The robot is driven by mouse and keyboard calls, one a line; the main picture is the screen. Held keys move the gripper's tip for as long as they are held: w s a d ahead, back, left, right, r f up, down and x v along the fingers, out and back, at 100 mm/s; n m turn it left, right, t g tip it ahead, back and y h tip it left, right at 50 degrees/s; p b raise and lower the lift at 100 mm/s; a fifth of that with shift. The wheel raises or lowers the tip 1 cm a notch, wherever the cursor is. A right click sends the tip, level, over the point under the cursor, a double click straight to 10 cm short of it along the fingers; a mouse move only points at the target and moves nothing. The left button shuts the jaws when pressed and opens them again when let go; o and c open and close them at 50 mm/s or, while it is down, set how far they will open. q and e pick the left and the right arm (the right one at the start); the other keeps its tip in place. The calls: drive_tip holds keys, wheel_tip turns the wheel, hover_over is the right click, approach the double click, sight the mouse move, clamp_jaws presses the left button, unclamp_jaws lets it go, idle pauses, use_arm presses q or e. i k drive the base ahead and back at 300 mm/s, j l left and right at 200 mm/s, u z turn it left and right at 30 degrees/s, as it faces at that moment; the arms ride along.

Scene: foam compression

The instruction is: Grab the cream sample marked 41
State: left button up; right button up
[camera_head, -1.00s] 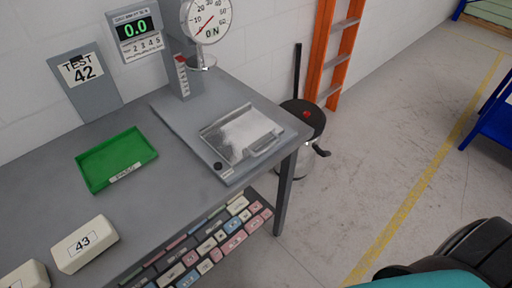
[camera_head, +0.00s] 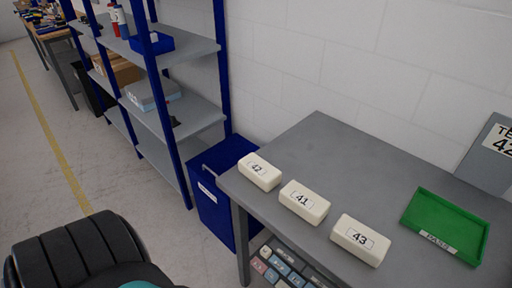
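The cream sample marked 41 (camera_head: 304,202) lies on the grey table (camera_head: 338,153), label facing me. It is the middle one of three cream blocks in a row. The sample marked 42 (camera_head: 259,172) is to its left and the sample marked 43 (camera_head: 360,240) to its right, with gaps between them. Neither gripper shows in the view. A black ribbed part of my own arm (camera_head: 80,255) shows at the lower left, far from the samples.
A green tray (camera_head: 445,222) sits on the table to the right. A blue bin (camera_head: 212,203) stands against the table's left end. Blue-framed shelves (camera_head: 181,118) stand behind it. A partly visible test sign (camera_head: 490,155) is at the right edge. Open floor lies left.

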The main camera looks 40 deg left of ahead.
sight(311, 207)
drive_tip(key=u, duration=0.8)
